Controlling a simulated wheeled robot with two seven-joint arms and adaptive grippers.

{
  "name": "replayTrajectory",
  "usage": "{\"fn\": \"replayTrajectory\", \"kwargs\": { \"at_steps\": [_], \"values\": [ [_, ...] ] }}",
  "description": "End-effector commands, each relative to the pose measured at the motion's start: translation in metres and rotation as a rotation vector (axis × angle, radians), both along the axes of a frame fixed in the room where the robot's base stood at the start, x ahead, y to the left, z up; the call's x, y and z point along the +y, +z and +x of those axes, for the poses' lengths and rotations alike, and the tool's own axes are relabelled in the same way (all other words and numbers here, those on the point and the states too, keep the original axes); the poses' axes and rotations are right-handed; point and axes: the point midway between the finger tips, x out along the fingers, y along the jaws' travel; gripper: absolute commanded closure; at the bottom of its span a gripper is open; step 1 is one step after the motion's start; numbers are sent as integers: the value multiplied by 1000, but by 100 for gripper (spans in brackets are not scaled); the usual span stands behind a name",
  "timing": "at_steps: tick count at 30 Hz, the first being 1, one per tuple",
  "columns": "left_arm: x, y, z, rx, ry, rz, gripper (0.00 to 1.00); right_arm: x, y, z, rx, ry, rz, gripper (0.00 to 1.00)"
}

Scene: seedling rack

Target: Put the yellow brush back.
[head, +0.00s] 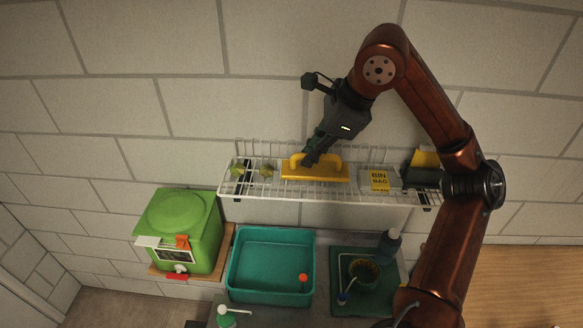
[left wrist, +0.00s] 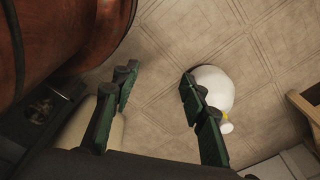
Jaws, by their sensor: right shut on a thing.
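The yellow brush (head: 328,174) is on the white wire shelf (head: 290,197) on the wall, between the small green items and the bin bag box. My right gripper (head: 308,160) reaches down from above and is shut on the brush at its handle. Whether the brush rests fully on the wires I cannot tell. My left gripper (left wrist: 160,95) shows in the left wrist view only, open and empty, with its two green fingers wide apart above the floor.
Below are a green dispenser (head: 180,235), a teal basin (head: 240,296) and a green tray (head: 340,260). A white round object (left wrist: 214,88) is on the floor.

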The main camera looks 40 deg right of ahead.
Motion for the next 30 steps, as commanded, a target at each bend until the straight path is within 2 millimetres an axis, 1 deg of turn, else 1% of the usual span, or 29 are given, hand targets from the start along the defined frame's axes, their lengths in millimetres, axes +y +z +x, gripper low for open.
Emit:
{"fn": "replayTrajectory", "kwargs": {
  "at_steps": [1,3,5,8,12,13,16,18,21,23,26,30],
  "values": [
    [1,0,-9,11,3,0,60,0,0,-1,-1,0,-1,100],
    [1,0,-16,18,4,1,60,-2,-1,3,1,-1,0,100],
    [1,1,-18,22,6,1,60,-6,-4,11,4,-1,1,100],
    [1,3,-25,30,8,1,60,-17,-15,33,13,-3,5,100],
    [2,9,-42,49,12,3,60,-36,-32,65,16,-2,7,100],
    [3,11,-43,51,12,4,60,-40,-35,71,16,-3,6,100],
    [2,17,-37,44,11,3,60,-54,-46,91,16,-3,6,100],
    [2,17,-25,30,8,2,60,-61,-61,99,17,-2,3,100],
    [1,21,-6,6,3,0,60,-69,-78,110,15,-1,5,100],
    [1,22,0,-3,2,0,60,-73,-85,115,14,-1,4,100],
    [1,24,-2,-1,2,1,60,-76,-93,121,11,0,4,100],
    [1,25,-10,10,4,1,60,-80,-102,125,12,1,2,100]
  ]
}}
